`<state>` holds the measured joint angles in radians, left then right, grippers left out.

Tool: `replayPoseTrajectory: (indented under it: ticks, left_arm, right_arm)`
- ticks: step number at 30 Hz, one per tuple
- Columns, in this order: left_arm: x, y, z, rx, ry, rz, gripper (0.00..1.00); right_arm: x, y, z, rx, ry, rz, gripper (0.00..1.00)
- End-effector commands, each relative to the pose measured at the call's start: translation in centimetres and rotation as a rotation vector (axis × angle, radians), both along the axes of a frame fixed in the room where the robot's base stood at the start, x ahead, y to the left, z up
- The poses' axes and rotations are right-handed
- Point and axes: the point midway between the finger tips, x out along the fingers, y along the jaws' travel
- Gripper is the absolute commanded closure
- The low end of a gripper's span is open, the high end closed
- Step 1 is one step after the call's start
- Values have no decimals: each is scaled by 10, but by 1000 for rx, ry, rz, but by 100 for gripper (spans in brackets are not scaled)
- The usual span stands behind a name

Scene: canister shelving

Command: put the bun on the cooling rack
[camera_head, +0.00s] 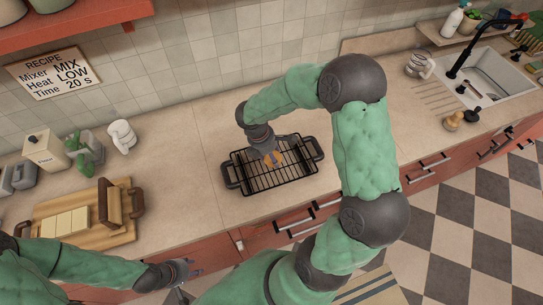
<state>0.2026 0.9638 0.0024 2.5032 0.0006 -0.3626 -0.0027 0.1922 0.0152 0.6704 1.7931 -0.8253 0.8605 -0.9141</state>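The cooling rack (245,183) is a black wire rack with a handle at each end, standing on the counter. The bun (276,158) is a small orange-brown piece at the rack's middle, partly hidden by my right gripper (271,156). That gripper points down at the bun from above. I cannot tell whether its fingers press on the bun or whether the bun rests on the wires. My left gripper (188,274) is low in the view, in front of the counter edge, well away from the rack. It looks open and empty.
A wooden board (112,235) with pale slices (65,223) lies at the left. A white canister (45,152), a green item (83,150) and a white jug (122,136) stand behind it. A sink (493,80) is at far right. The counter right of the rack is partly hidden by my arm.

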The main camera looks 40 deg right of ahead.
Motion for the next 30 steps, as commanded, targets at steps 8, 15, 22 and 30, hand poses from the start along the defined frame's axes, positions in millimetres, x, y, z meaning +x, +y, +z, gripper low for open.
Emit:
replayPoseTrajectory:
  ticks: [8, 15, 22, 30]
  left_arm:
    - [0, 0, 0, 0, 0, 0, 60]
    - [0, 0, 0, 0, 0, 0, 60]
    - [0, 0, 2, 0, 0, 0, 60]
    - [0, 0, 2, 0, 0, 0, 60]
  right_arm:
    - [29, -24, -44, 0, 2, -1, 78]
    - [38, -31, -57, 0, 1, 0, 78]
    - [40, -33, -82, 1, 3, 1, 78]
    - [41, -34, -91, 0, -1, 0, 78]
